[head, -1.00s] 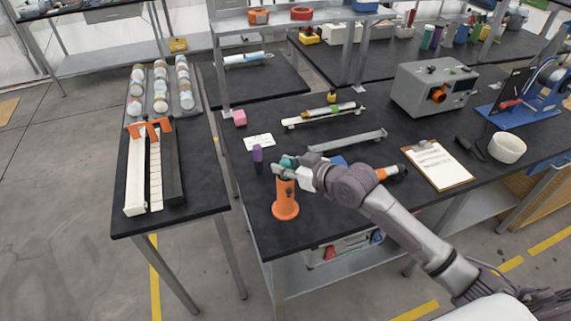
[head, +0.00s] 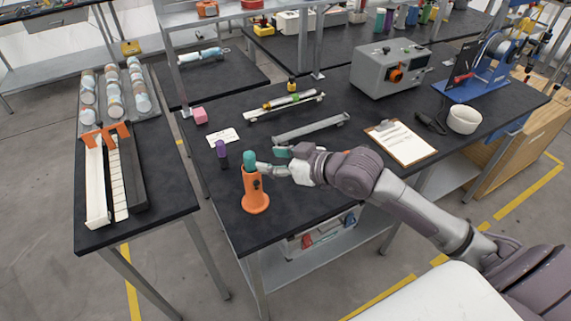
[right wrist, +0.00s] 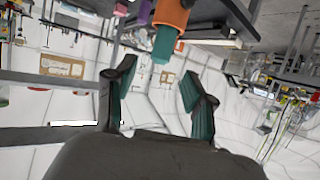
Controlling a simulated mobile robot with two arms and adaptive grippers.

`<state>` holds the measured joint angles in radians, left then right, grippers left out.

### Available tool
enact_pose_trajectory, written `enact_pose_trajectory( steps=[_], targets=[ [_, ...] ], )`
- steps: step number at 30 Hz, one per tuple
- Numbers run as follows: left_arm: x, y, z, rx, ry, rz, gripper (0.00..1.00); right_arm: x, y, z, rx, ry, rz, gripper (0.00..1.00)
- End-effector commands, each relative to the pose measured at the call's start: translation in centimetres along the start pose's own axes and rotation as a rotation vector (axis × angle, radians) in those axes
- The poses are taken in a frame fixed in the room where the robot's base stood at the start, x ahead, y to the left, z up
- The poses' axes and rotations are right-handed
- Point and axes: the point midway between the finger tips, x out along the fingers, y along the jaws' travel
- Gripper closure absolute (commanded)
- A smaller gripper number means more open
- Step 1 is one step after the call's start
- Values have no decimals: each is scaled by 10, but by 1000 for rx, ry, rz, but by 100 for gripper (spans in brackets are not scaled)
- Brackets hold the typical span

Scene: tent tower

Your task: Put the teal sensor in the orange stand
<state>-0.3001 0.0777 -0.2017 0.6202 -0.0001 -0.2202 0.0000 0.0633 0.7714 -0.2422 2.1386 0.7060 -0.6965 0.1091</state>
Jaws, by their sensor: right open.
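The teal sensor (head: 250,160) stands upright in the top of the orange stand (head: 255,198), with its upper part showing above the rim. The sensor's lower part is hidden inside the stand. In the right wrist view the teal sensor (right wrist: 164,44) and the orange stand (right wrist: 172,12) appear upside down, beyond the fingers. My right gripper (head: 272,161) is open and empty, just right of the sensor in the head view. Its spread fingers also show in the right wrist view (right wrist: 155,90), with nothing between them. My left gripper is not in view.
A purple bottle (head: 221,154) stands close behind and left of the stand. A white card (head: 223,137) and a pink cube (head: 200,116) lie farther back. A metal rail (head: 310,128) and a clipboard (head: 400,143) are to the right. The front of the table is clear.

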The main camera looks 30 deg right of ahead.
Motion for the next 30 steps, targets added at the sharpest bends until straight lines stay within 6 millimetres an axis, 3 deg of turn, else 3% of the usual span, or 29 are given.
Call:
enact_pose_trajectory(
  steps=[3, 9, 30],
  targets=[
    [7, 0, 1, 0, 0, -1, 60, -20, 0, 3, -4, -3, 0, 46],
    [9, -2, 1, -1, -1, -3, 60, -38, -1, 1, -2, -1, -1, 46],
    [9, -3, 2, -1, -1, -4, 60, -40, -1, -1, -1, 1, -1, 46]
  ],
)
